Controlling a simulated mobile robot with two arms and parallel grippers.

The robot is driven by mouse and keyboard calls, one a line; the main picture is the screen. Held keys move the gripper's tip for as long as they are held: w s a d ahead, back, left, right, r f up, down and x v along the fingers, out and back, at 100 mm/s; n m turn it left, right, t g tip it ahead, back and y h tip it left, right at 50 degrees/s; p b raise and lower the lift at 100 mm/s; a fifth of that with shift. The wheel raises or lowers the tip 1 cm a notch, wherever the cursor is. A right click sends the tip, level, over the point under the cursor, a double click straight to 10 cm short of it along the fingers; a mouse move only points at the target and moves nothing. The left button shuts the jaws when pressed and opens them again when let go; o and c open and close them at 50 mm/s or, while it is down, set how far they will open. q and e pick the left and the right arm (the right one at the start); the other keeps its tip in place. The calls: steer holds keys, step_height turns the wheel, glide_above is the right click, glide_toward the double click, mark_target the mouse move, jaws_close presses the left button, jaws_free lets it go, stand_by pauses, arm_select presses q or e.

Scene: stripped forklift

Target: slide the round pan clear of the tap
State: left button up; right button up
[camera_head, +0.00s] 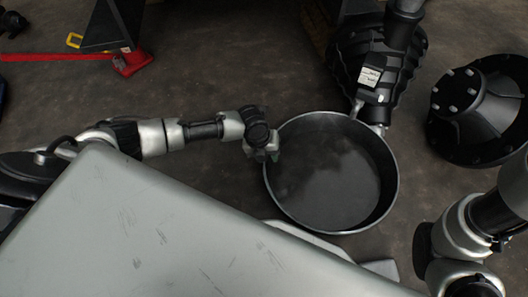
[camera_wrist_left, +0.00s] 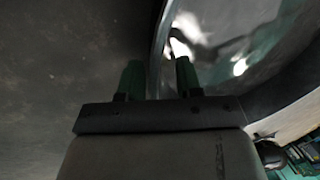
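The round pan (camera_head: 322,180) is a wide, dark, shallow dish with a pale rim, lying on the floor in the head view. My left gripper (camera_head: 270,153) is at the pan's left rim. In the left wrist view my left gripper (camera_wrist_left: 158,80) has its two green fingers apart, with the pan's rim (camera_wrist_left: 160,45) running between them and gaps visible at both sides. A black ribbed housing with a label (camera_head: 370,75) stands at the pan's upper right edge. Small silver fittings (camera_head: 378,128) there may be the tap; I cannot tell. My right gripper is not visible.
A black flanged hub with bolts (camera_head: 478,105) lies right of the pan. A large grey panel (camera_head: 170,235) fills the lower left foreground. A red block (camera_head: 132,62) is at the upper left.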

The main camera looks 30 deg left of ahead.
arm_select(q)
steer(key=shift+d+f, duration=0.15)
steer(key=shift+f, duration=0.25)
jaws_close()
stand_by(1.3)
